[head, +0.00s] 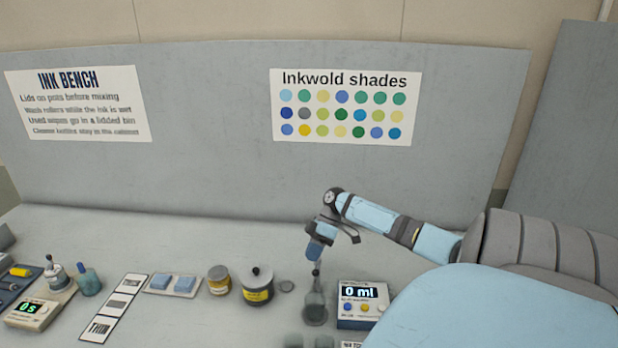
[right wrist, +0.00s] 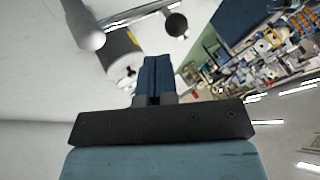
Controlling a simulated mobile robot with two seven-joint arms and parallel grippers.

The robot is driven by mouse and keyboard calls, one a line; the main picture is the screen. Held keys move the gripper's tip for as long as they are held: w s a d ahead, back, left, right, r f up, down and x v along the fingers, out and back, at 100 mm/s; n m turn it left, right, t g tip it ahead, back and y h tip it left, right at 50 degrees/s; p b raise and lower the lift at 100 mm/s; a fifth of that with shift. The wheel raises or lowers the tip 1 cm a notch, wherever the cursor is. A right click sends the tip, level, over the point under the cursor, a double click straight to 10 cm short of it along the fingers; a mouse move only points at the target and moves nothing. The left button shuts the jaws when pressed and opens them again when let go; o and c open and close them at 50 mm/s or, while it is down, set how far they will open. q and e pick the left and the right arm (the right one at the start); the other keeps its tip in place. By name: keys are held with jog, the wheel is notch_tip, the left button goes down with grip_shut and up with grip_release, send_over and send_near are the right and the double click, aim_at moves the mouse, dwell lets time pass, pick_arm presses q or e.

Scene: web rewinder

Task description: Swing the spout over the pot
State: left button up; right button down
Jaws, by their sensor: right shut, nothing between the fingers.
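The grey dispenser post (head: 315,308) stands left of the box that reads 0 ml (head: 360,303). A small dark ball sits above the post. In the right wrist view a dark ball (right wrist: 176,24) shows beside a pale bar, which looks like the spout (right wrist: 135,13). My left gripper is out of view.
A yellow-banded jar (head: 218,281), a tray with blue blocks (head: 171,286), a striped card (head: 115,307), bottles and a timer (head: 32,313) lie to the left.

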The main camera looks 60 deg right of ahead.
jog(key=b+v, duration=0.1)
jog(key=v, duration=0.9)
jog(key=shift+d, duration=0.3)
jog(key=shift+s, duration=0.1)
